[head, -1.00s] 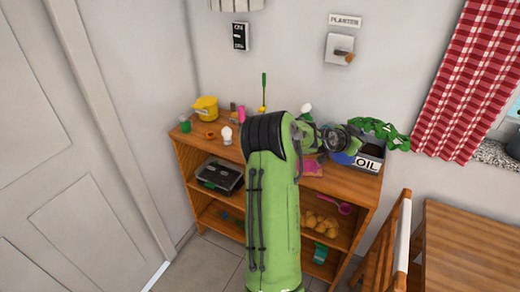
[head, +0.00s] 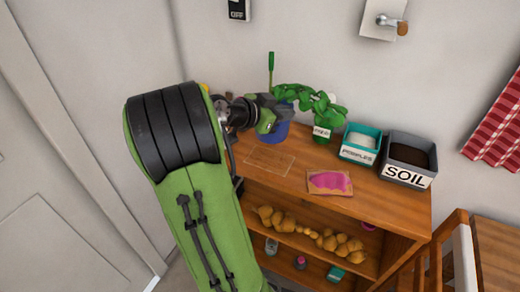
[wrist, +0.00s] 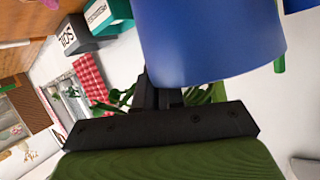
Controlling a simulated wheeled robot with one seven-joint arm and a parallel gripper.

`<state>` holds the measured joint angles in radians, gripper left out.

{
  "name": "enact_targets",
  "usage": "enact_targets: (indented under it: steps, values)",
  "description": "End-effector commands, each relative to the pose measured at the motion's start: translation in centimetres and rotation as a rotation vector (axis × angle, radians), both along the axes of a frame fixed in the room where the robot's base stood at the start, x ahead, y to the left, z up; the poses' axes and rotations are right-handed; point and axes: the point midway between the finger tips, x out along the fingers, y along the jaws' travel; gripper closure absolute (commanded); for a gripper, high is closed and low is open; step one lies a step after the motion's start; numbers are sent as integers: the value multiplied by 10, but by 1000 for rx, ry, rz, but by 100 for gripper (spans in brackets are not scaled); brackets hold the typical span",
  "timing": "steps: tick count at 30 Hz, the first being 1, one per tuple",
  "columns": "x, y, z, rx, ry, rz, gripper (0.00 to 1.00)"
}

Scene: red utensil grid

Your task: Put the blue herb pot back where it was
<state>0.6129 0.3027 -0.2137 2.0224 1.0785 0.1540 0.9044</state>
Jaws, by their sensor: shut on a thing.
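The blue herb pot (head: 272,132) is in my gripper (head: 262,118), at the back of the wooden shelf top. Green leafy stems (head: 310,97) trail from it to the right. In the wrist view the blue pot (wrist: 210,40) fills the upper middle, against the black gripper (wrist: 165,95); the fingertips are mostly hidden. I cannot tell whether the pot's base touches the shelf. A thin rectangular outline (head: 268,160) lies on the shelf top in front of the pot.
A green labelled pot (head: 322,133), a teal pebbles tub (head: 360,152) and a grey soil box (head: 408,172) stand to the right. A card with a pink patch (head: 330,182) lies at the front. A green-handled tool (head: 271,68) rises behind. Lower shelves hold potatoes (head: 335,240).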

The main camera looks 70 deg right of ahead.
Motion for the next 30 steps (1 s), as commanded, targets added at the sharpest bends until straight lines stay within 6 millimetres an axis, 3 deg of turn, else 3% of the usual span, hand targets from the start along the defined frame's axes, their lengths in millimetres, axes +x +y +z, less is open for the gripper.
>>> enact_targets:
  steps: [6, 11, 15, 22, 23, 27, 30]
  values:
    - [-1, 0, -49, 2, 4, -3, 100]
    - [-1, 0, -66, 1, 3, -1, 100]
    - [-1, 0, -90, 2, 4, -2, 100]
    - [0, 0, -94, -1, 0, 1, 100]
    - [0, 0, -95, 4, 1, 2, 87]
    - [0, 0, -95, 3, 1, 1, 67]
    - [0, 0, -94, 3, 1, 1, 67]
